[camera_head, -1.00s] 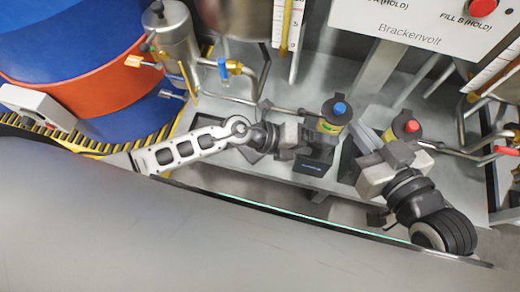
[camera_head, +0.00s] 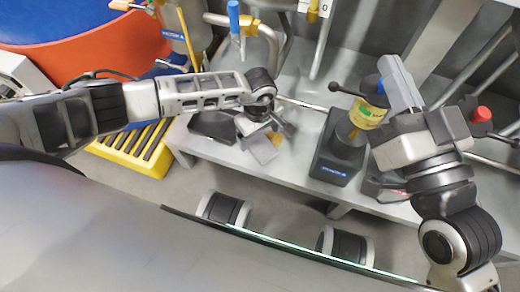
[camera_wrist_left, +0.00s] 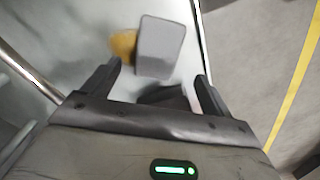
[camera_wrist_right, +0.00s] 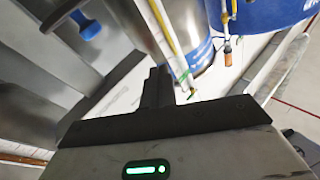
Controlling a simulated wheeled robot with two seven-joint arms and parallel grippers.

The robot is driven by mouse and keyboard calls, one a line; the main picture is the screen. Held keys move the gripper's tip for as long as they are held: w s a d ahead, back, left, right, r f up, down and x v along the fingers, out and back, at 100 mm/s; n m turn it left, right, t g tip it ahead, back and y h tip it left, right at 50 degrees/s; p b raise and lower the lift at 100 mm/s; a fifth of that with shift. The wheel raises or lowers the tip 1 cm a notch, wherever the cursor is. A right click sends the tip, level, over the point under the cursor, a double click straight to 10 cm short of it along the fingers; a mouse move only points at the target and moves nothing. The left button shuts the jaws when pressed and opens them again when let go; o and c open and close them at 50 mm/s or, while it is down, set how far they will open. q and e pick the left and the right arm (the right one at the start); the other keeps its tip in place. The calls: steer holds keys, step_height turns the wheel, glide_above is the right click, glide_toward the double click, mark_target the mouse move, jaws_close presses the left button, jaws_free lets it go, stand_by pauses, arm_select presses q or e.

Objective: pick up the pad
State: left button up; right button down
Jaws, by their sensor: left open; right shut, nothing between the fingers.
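A grey block with rounded corners, which looks like the pad (camera_head: 262,148), lies near the front edge of the grey bench in the head view. It also shows in the left wrist view (camera_wrist_left: 160,47), ahead of and between my open fingertips. A yellow-brown patch (camera_wrist_left: 123,43) shows beside it; I cannot tell whether it belongs to the pad. My left gripper (camera_head: 266,124) is open, just over the pad; contact cannot be told.
A red knob (camera_head: 482,114) is at the right. Pipes and a blue-handled valve (camera_head: 234,17) stand behind. A blue and orange drum (camera_head: 60,45) is at the back left.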

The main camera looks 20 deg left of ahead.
mark_target(260, 145)
arm_select(q)
steer(key=f+b, duration=0.3)
steer(key=f, duration=0.2)
steer(key=shift+w+f, duration=0.15)
steer(key=shift+w, duration=0.05)
steer(key=shift+d, duration=0.1)
steer(key=c, duration=1.1)
steer(key=shift+c, duration=0.2)
arm_select(e)
steer(key=r+n+y, duration=0.1)
steer(key=r+n, duration=0.1)
steer(key=r+n+t+y, duration=0.1)
steer(key=r+n+y, duration=0.1)
steer(key=s+r+n+t+y, duration=0.1)
steer(key=n, duration=0.1)
steer(key=shift+r+y, duration=0.4)
